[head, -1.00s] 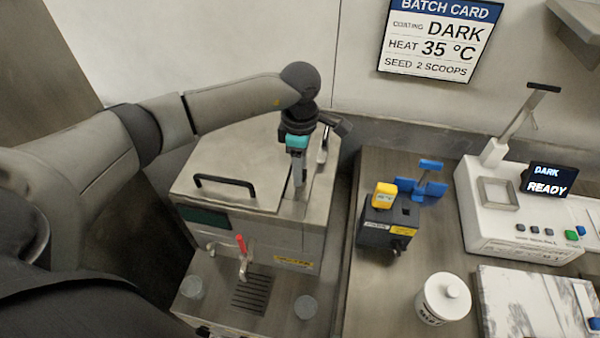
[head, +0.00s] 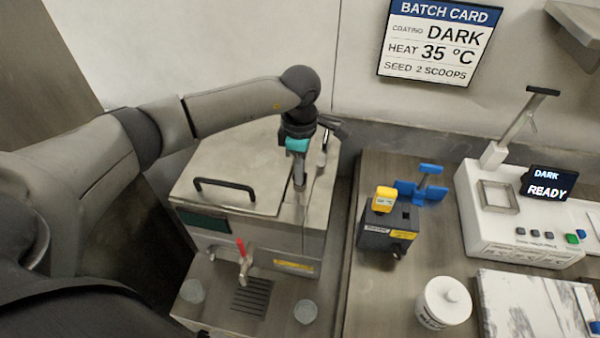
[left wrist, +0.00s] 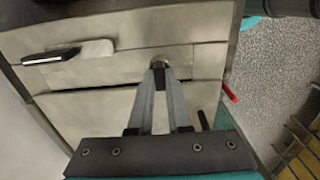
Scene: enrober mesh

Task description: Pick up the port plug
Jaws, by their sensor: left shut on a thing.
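The port plug (left wrist: 158,61) shows as a small round metal piece on the strip between the lid panels of the steel tank. My left gripper (left wrist: 160,76) points down at that strip with its fingertips together, shut on the plug, whose lower part the fingertips hide. In the head view my left gripper (head: 299,184) is over the right part of the tank lid (head: 240,160); the plug is too small to make out there. I cannot tell whether the plug is seated or lifted. My right gripper is not in view.
A black handle (head: 225,186) stands on the lid left of my gripper. A red-levered tap (head: 242,255) is on the tank's front. To the right are a black block (head: 385,238) with a yellow piece, a blue stand (head: 423,190), a white jar (head: 443,303) and a white device (head: 520,230).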

